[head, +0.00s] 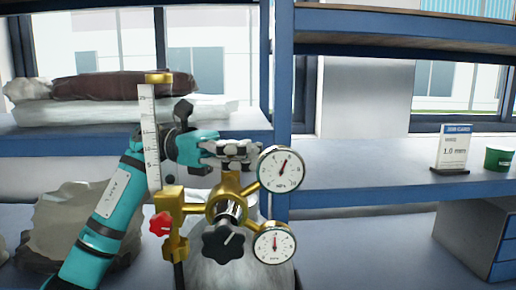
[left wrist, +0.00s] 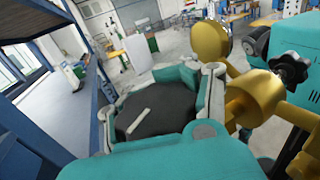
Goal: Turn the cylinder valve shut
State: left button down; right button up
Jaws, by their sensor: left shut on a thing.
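The gas cylinder (head: 258,277) stands in front of me, low in the head view. It carries a brass regulator (head: 172,205) with two round gauges (head: 281,168), a clear scaled tube (head: 150,135), a red knob (head: 160,223) and a black knob (head: 222,241). My left gripper (head: 232,152) is at the top of the valve, above the brass body. In the left wrist view its fingers are shut around a black valve handwheel (left wrist: 155,112) with a pale bar mark. In the head view the gripper hides the handwheel. My right gripper is out of view.
A blue shelf rack (head: 283,100) stands behind the cylinder. Its shelf holds sacks (head: 125,85) at left, and a sign (head: 452,148) and green cup (head: 497,159) at right. A grey lumpy sack (head: 65,225) is behind my left arm. The gauges stand close to the gripper.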

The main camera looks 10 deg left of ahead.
pick_arm(q)
jog(key=shift+s+a+r+m+g+y, duration=0.1)
jog(key=shift+m+g+y, duration=0.05)
jog(key=shift+m+g, duration=0.3)
jog(key=shift+s+a+m+g+y, duration=0.15)
jog(key=shift+m+g, duration=0.1)
jog(key=shift+g, duration=0.3)
jog(key=shift+d, duration=0.1)
jog(key=c, duration=1.6)
grip_release()
jog(key=o, duration=0.5)
jog(key=shift+w+a, duration=0.1)
jog(key=shift+a, duration=0.2)
jog(key=shift+o, duration=1.4)
jog(key=shift+d, duration=0.15)
jog(key=shift+d, duration=0.1)
